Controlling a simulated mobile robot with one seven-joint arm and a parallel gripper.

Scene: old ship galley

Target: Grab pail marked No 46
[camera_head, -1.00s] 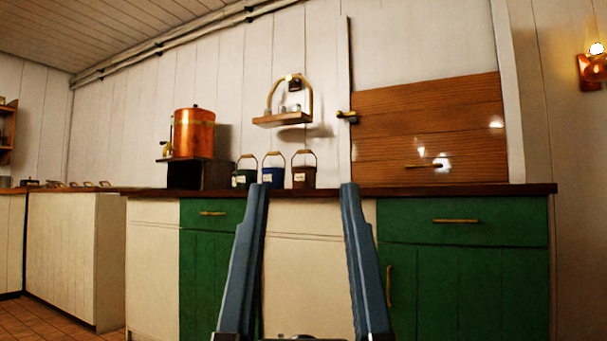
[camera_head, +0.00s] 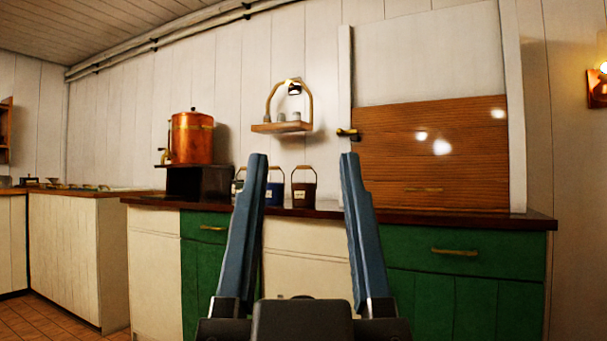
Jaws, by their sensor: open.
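Three small pails with wooden-grip handles stand in a row on the counter. The green pail (camera_head: 238,185) is at the left, mostly hidden behind my gripper's left finger. The blue pail (camera_head: 274,190) is in the middle, partly covered by that finger. The brown pail (camera_head: 304,189) is at the right, in clear view between the fingers. Pale labels show on the blue and brown pails, but the numbers are too small to read. My gripper (camera_head: 304,160) is open and empty, in front of the counter and apart from the pails.
The dark wooden counter top (camera_head: 440,213) runs over green and cream cabinets. A copper urn (camera_head: 192,138) stands on a black stand left of the pails. A small wall shelf (camera_head: 282,127) hangs above them. A brown slatted panel (camera_head: 430,155) rises at the right.

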